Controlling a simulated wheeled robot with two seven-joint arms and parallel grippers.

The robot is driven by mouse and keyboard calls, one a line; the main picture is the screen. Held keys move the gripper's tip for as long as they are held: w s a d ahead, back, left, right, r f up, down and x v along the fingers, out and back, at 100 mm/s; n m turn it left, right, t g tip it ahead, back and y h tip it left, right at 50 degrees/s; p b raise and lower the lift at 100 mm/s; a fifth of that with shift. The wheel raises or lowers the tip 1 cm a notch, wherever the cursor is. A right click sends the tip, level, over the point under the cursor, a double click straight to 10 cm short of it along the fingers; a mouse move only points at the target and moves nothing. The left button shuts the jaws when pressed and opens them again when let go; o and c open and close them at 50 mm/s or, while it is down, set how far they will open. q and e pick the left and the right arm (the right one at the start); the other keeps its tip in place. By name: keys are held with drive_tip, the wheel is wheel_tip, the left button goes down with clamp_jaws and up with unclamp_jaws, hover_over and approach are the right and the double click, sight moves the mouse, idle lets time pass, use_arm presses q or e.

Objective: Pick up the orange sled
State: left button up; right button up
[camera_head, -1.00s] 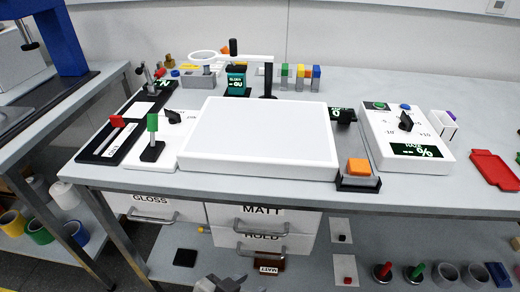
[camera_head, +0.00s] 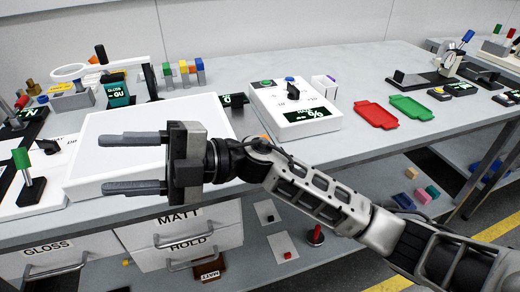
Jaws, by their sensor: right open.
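The orange sled (camera_head: 266,137) is almost wholly hidden behind my right wrist; only a sliver of orange shows at the front edge of the bench. My right gripper (camera_head: 103,163) is open and empty. Its two dark fingers point left over the front part of the white light panel (camera_head: 115,122), to the left of the sled. How high they are above the panel I cannot tell. My left gripper is not in view.
A white box with a green display (camera_head: 312,114) stands right of the panel. Red (camera_head: 376,114) and green (camera_head: 409,106) trays lie farther right. A green-topped post (camera_head: 22,160) stands at the left. Drawers (camera_head: 190,240) sit below the bench edge.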

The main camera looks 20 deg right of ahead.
wheel_tip(320, 180, down, 3)
drive_tip(key=d+n+g+h, duration=0.1)
drive_tip(key=n+g+h, duration=0.2)
drive_tip(key=n+h, duration=0.3)
drive_tip(key=m+t+h+b, duration=0.2)
drive_tip(key=m+t+h, duration=0.35)
drive_tip(key=h, duration=0.95)
approach(261, 136)
drive_tip(key=shift+n+t, duration=0.75)
drive_tip(key=s+f, duration=0.2)
drive_tip(key=s, duration=0.1)
drive_tip(key=shift+a+f, duration=0.3)
drive_tip(key=shift+a, duration=0.1)
drive_tip(key=shift+w+d+f, duration=0.1)
drive_tip(key=shift+w+f, duration=0.15)
drive_tip(key=shift+f, duration=0.8)
drive_tip(key=shift+w+a+f, duration=0.1)
drive_tip(key=shift+w+f, duration=0.15)
drive_tip(key=shift+f, duration=0.75)
drive_tip(key=shift+w+d+f, duration=0.1)
drive_tip(key=shift+w+f, duration=0.15)
drive_tip(key=shift+f, duration=0.8)
drive_tip(key=c, duration=0.8)
